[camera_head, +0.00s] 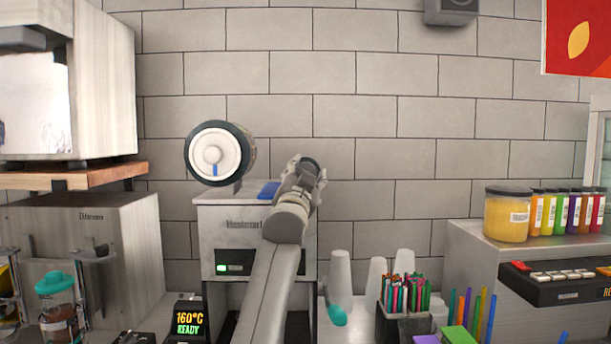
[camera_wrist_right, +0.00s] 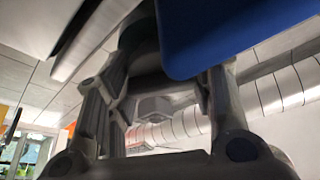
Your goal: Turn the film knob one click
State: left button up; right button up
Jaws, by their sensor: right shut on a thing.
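The cup sealer (camera_head: 219,220) stands against the tiled wall with a display lit green on its front. A film roll (camera_head: 247,150) sits at its top left, with a white end disc (camera_head: 213,155) bearing a short blue mark that points down. My right gripper (camera_head: 304,172) is at the sealer's top right, shut on a dark round part that looks like the film knob (camera_head: 312,163). The fingers hide most of it. In the right wrist view the fingers (camera_wrist_right: 165,75) stand on either side of a dark shape (camera_wrist_right: 140,38). My left gripper is not in view.
A blue piece (camera_head: 268,190) lies on the sealer top beside my gripper and looks close in the wrist view (camera_wrist_right: 228,32). White cups (camera_head: 341,272) and a straw holder (camera_head: 403,322) stand at right. A temperature display (camera_head: 188,317) is at front left.

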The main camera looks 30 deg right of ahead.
jog(key=shift+f, duration=0.1)
jog(key=o, duration=0.8)
jog(key=shift+c, duration=0.2)
jog(key=r, duration=1)
jog(key=shift+a, duration=0.2)
jog(key=shift+d, duration=0.25)
